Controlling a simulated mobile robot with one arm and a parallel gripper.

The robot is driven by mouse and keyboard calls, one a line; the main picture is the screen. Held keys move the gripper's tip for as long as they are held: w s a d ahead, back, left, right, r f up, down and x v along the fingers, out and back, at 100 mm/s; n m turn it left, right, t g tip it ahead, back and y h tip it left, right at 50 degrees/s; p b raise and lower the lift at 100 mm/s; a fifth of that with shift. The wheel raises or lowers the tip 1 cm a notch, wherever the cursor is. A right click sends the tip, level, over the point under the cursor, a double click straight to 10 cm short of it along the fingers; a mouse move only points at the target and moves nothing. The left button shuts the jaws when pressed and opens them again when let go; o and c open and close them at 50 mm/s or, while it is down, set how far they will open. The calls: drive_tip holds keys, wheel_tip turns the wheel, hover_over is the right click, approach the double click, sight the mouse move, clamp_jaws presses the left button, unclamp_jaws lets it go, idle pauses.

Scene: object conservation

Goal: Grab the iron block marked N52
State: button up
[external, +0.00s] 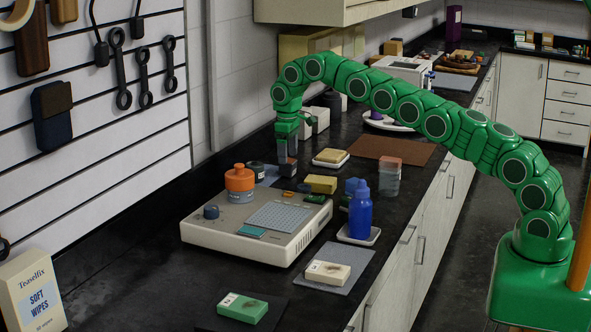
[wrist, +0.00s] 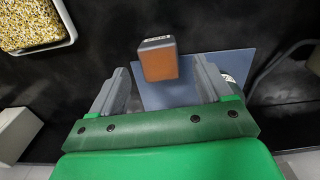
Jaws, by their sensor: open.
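A small block (wrist: 159,64) with a rusty-brown face and a dark end bearing a pale label shows in the wrist view. The label is too small to read. It is over a blue-grey mat (wrist: 205,65), between and slightly beyond the fingertips of my gripper (wrist: 161,78). The two grey fingers are apart, with a gap on each side of the block. In the external view my gripper (external: 288,150) points down over the counter, just above a dark brownish block (external: 288,168), which it partly hides.
A beige device (external: 255,240) with an orange pot (external: 239,182) stands in front of my gripper. A yellow block (external: 320,184), a blue bottle (external: 360,212), a cream labelled block (external: 327,272) and a green labelled block (external: 243,308) are nearby.

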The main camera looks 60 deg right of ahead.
sight(288, 167)
drive_tip(key=shift+f, duration=1.8)
clamp_jaws()
